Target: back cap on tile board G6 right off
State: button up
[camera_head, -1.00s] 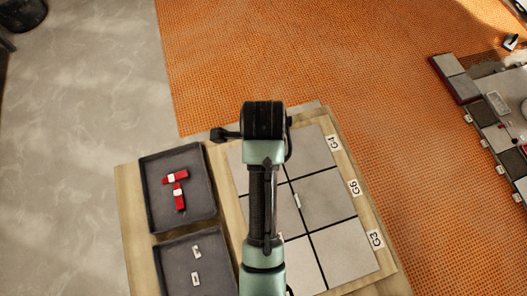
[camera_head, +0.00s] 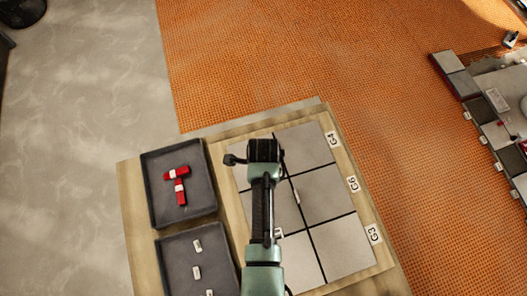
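The tile board (camera_head: 326,233) holds grey tiles in two columns, with labels G4, G6 (camera_head: 353,184) and G3 down its right edge. G6 marks the middle row. A small white piece (camera_head: 297,197) stands in the seam between the columns at that row. Another white piece (camera_head: 279,233) shows beside my arm, near the seam between the G6 and G3 rows; it is partly hidden. No red cap can be made out on the board. My arm reaches over the left column and hides much of it. My gripper's fingers are hidden under the wrist.
Left of the board, a dark tray (camera_head: 154,205) holds red and white pieces. A nearer dark tray (camera_head: 172,268) holds several small white pieces. An orange floor mat (camera_head: 430,190) lies beyond the table, with another tiled work area (camera_head: 495,110) at the right.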

jog(key=shift+f, duration=0.2)
grip_shut()
dwell(0.3)
jog(key=shift+n, duration=0.3)
